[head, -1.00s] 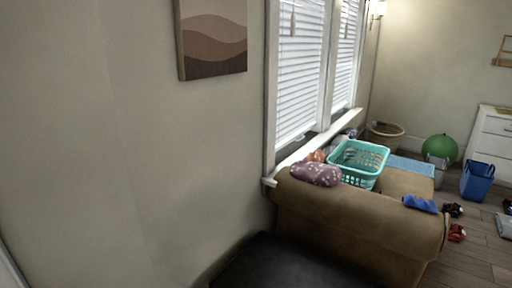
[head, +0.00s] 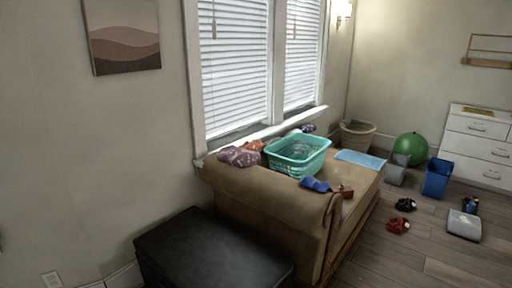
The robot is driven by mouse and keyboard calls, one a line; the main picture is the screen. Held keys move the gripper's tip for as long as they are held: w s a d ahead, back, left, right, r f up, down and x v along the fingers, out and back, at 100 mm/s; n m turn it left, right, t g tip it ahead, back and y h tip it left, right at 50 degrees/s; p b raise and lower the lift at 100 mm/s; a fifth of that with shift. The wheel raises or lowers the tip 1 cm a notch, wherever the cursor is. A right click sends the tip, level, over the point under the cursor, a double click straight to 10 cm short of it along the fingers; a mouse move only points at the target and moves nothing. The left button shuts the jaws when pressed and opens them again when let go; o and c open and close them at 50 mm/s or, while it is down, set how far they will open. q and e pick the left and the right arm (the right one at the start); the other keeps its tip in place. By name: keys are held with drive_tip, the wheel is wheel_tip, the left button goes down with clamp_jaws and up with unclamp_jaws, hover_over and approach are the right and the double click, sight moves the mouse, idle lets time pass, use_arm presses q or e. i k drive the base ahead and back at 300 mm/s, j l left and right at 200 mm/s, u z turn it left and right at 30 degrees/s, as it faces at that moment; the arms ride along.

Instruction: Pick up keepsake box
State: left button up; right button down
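I cannot make out anything that I can name for sure as the keepsake box. Neither of my grippers shows in the head view. A large black box-shaped piece (head: 205,250) stands on the floor in front of the tan sofa, cut off by the bottom edge. A small flat tan thing (head: 478,111) lies on top of the white dresser (head: 478,145) at the right; it is too small to identify.
The tan sofa (head: 265,205) along the windows bears a teal basket (head: 297,157), a purple cloth (head: 239,156) and a blue cloth (head: 314,184). A blue bin (head: 437,178), a green ball (head: 410,148) and red shoes (head: 398,226) are on the floor. Bare floor shows at the lower right.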

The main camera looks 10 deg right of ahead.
sight(348, 192)
drive_tip(key=l, duration=0.95)
drive_tip(key=i+l, duration=0.1)
drive_tip(key=l, duration=0.85)
drive_tip(key=l+z, duration=0.1)
drive_tip(key=l, duration=0.85)
drive_tip(key=i+l, duration=0.3)
drive_tip(key=l, duration=0.15)
drive_tip(key=i+l, duration=0.3)
drive_tip(key=l, duration=0.15)
